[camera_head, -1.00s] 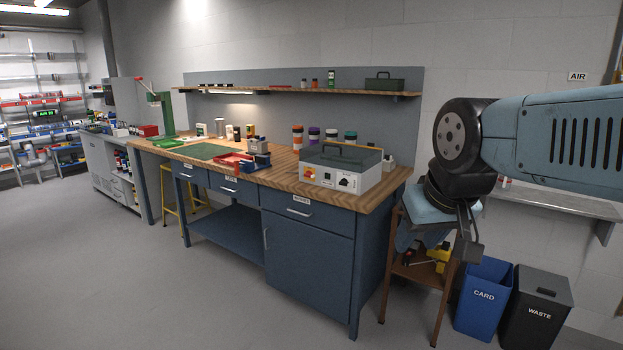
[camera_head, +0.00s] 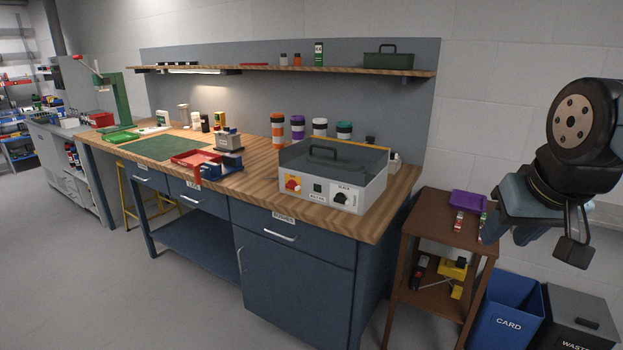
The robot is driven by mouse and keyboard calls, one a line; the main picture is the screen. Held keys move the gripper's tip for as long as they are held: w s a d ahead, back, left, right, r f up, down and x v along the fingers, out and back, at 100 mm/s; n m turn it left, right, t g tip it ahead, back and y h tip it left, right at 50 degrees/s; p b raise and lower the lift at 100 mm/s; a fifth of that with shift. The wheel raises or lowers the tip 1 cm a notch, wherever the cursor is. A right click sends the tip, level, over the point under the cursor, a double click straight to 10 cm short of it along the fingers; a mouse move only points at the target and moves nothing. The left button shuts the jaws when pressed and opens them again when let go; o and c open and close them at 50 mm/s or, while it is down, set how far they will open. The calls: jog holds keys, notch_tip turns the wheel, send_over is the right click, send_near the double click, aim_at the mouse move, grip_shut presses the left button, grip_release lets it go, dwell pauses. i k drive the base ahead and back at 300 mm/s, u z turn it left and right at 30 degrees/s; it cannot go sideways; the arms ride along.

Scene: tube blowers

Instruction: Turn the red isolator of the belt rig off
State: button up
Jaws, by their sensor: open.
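The belt rig (camera_head: 325,194) is a light grey box with a clear-looking dark cover and a black handle on top. It stands on the right end of the wooden bench. The knob's exact angle is too small to tell. My gripper (camera_head: 571,248) hangs at the right of the view, open and empty, well apart from the rig, above the bins and beside the brown side table.
The brown side table (camera_head: 419,225) holds a purple tray (camera_head: 468,201) and small bottles. A blue card bin (camera_head: 504,318) and a dark waste bin (camera_head: 578,322) stand at lower right. A shelf (camera_head: 280,71) runs above the bench. The floor in front is clear.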

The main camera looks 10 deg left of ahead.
aim_at(291, 184)
jog(key=u, duration=0.25)
jog(key=i, duration=1)
jog(key=u, duration=0.6)
jog(key=k, duration=0.75)
jog(key=u, duration=0.2)
jog(key=i, duration=0.8)
jog(key=z, duration=0.05)
